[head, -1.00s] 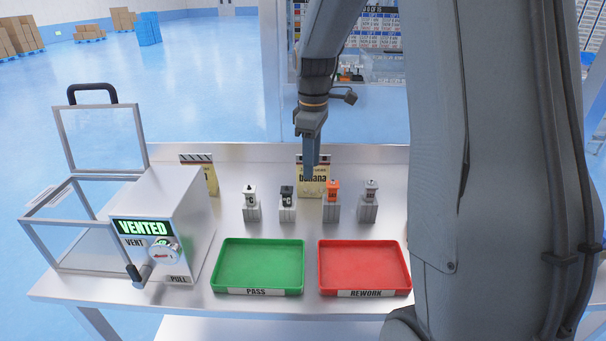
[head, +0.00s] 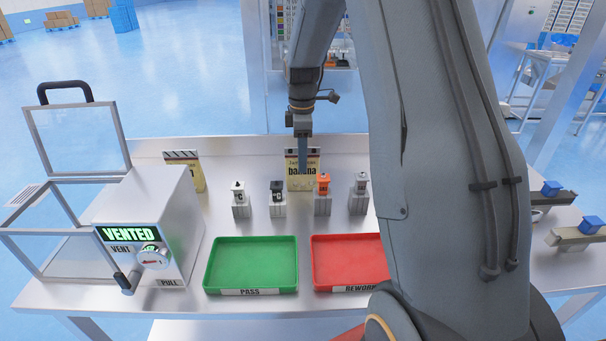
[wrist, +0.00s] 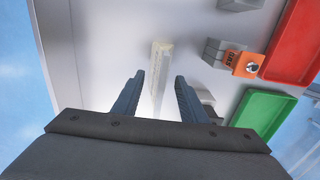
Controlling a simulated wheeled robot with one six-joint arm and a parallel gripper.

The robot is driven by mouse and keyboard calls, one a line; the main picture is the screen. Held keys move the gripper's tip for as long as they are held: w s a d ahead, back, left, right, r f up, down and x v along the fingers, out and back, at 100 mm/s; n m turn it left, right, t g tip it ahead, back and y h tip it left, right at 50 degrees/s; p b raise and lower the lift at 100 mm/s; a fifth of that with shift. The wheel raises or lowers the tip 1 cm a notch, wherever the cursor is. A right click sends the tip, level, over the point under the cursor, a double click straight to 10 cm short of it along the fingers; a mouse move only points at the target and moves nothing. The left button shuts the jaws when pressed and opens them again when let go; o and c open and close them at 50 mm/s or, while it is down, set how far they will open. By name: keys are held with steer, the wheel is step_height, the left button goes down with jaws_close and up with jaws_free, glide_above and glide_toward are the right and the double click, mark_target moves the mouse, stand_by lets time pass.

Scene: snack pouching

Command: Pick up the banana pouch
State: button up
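The banana pouch (head: 294,179) is a cream packet with a dark top band, standing upright at the back of the table. My gripper (head: 302,158) is above and in front of it in the head view and hides part of its face. In the wrist view the pouch (wrist: 161,62) shows as a narrow pale strip, seen from above, just beyond the fingertips. My gripper (wrist: 160,78) is open there, with one finger to each side of the line to the pouch. Nothing is between the fingers.
Small blocks with an orange top (head: 323,186) and dark top (head: 277,193) stand close in front of the pouch. A green PASS tray (head: 251,287) and red REWORK tray (head: 316,272) lie nearer. A vented chamber (head: 180,215) and another pouch (head: 198,178) are left.

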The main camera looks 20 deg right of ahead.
steer(key=shift+f, duration=0.65)
jaws_close()
